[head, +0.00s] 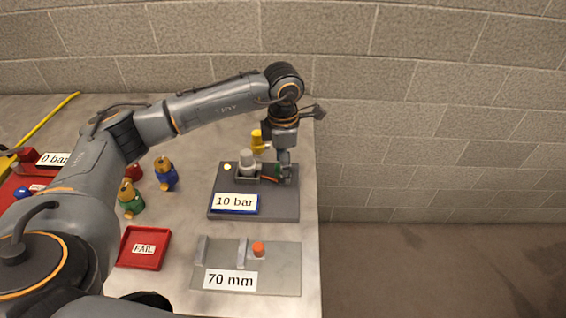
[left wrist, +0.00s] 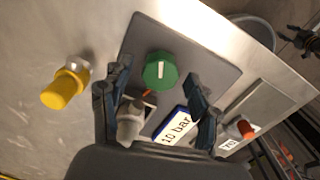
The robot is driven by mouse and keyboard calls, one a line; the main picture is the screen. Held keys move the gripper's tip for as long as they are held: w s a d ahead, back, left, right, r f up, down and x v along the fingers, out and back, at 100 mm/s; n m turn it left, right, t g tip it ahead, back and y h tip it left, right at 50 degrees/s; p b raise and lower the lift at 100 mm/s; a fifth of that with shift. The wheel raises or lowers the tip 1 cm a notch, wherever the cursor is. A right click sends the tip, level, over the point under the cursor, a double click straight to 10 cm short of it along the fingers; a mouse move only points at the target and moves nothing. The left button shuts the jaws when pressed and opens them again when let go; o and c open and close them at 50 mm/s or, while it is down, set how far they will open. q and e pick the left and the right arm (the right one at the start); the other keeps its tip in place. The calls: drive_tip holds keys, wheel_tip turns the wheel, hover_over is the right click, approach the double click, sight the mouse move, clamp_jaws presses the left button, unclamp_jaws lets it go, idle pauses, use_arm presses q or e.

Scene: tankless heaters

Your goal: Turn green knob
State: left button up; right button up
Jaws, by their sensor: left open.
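The green knob (left wrist: 160,70), with a white pointer mark, sits on a dark grey plate. In the head view the green knob (head: 278,170) is mostly hidden by my gripper. My left gripper (head: 284,176) is over the right part of that plate, pointing down. In the left wrist view my left gripper (left wrist: 159,73) is open, its fingers on either side of the knob; I cannot tell if they touch it. What looks like my right gripper (left wrist: 300,40) shows small and dark at the upper right of the wrist view, its jaws unclear.
The dark plate (head: 280,212) carries a grey fitting (head: 247,163) and a "10 bar" sign (head: 235,203). A yellow-capped fitting (head: 257,139) stands behind. A "70 mm" plate (head: 285,280), red FAIL tray (head: 159,242) and yellow-capped green and blue pieces are nearby. The table ends on the right.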

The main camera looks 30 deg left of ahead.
use_arm(q)
drive_tip(key=shift+r, duration=0.15)
wheel_tip(320, 180, up, 12)
idle(0.4)
drive_tip(key=shift+f, duration=0.2)
